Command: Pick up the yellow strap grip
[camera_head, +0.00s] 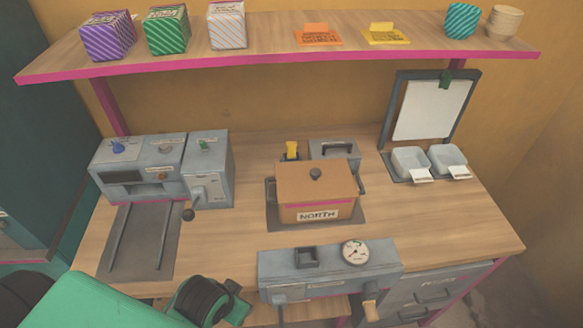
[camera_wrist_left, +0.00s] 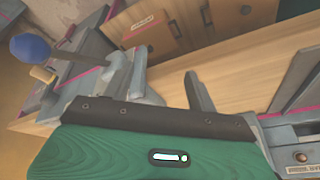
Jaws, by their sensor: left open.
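A small yellow piece (camera_head: 292,149), which looks like the strap grip, stands upright just behind the brown box (camera_head: 315,186) labelled NORTH in the head view. The box hides its lower part. My left arm comes in at the bottom left of the head view, well in front of the yellow piece and apart from it; its fingertips are not clear there. In the left wrist view my left gripper (camera_wrist_left: 166,84) shows two separated grey fingers with nothing held between them. I cannot identify the strap grip in that view. My right gripper is not in view.
A grey machine (camera_head: 165,170) with a lever stands at the left. A grey gauge unit (camera_head: 328,272) sits at the front edge. A grey handled block (camera_head: 334,153) is beside the yellow piece. White trays (camera_head: 410,162) and a clipboard (camera_head: 433,110) are at the right; a shelf (camera_head: 265,42) hangs above.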

